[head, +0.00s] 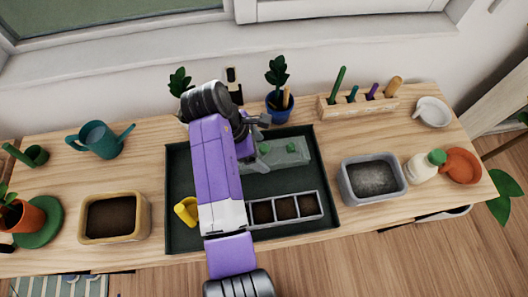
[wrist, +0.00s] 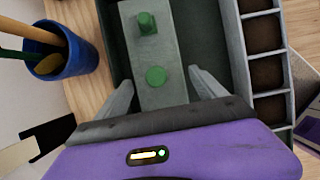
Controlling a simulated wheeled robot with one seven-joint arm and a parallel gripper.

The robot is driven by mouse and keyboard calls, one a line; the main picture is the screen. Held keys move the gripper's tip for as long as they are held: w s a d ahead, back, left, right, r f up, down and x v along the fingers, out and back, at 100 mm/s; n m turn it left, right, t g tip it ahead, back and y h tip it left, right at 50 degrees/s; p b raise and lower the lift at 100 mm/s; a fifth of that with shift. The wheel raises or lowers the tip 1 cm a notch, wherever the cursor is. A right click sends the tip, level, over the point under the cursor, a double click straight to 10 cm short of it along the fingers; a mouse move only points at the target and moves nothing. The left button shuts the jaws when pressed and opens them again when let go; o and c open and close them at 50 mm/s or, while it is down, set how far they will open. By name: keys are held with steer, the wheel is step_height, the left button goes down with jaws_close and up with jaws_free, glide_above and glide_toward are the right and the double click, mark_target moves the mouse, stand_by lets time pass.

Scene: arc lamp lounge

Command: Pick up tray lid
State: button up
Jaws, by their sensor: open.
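The tray lid (head: 290,153) is a long, pale grey-green, partly see-through piece with green knobs. It lies in the back right part of a dark green tray (head: 183,157). In the wrist view the lid (wrist: 160,48) runs away from my gripper, with one round green knob close to the fingertips and another farther off. My gripper (head: 263,138) is open at the lid's left end. In the wrist view its fingers (wrist: 160,79) stand on either side of the lid, with nothing gripped. I cannot tell whether they touch it. My arm hides part of the tray.
A seedling tray with soil-filled cells (head: 321,205) sits in front of the lid. A blue pot (head: 280,110) with tools stands just behind the tray. A tool rack (head: 357,105) and a grey tub (head: 348,187) are to the right. A yellow scoop (head: 186,211) lies left of my arm.

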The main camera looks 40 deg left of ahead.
mark_target(260, 150)
steer(key=shift+x, duration=1.65)
steer(key=c, duration=1.2)
steer(key=shift+c, duration=0.2)
steer(key=shift+r, duration=0.15)
